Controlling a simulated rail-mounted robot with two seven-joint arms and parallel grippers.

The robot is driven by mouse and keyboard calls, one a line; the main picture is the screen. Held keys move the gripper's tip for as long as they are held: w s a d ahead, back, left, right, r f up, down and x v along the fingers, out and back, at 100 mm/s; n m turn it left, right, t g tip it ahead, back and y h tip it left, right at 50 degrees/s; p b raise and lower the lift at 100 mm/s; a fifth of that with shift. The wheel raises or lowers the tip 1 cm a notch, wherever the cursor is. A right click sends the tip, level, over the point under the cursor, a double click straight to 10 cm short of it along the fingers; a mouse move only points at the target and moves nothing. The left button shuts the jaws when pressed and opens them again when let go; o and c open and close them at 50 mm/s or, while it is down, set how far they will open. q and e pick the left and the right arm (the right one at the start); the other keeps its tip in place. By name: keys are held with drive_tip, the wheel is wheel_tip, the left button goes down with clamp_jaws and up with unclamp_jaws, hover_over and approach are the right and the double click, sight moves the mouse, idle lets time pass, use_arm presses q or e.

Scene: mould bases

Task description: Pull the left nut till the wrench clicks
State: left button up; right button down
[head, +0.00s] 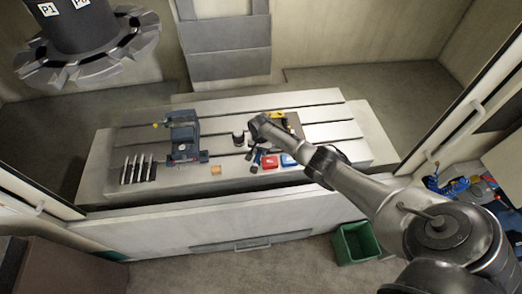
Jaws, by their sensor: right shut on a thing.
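My right arm reaches in from the right over the slotted machine table (320,109). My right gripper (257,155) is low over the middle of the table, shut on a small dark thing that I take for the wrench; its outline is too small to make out. A blue-grey vise-like block (183,138) stands to the left of the gripper, apart from it. A short dark cylinder (238,138) stands just left of the gripper. I cannot make out the left nut; it is too small or hidden by my gripper. My left gripper is not in view.
Several slim rods (138,168) lie at the table's left front. A yellow thing (276,115) lies behind my arm. A tool carousel (88,55) hangs upper left.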

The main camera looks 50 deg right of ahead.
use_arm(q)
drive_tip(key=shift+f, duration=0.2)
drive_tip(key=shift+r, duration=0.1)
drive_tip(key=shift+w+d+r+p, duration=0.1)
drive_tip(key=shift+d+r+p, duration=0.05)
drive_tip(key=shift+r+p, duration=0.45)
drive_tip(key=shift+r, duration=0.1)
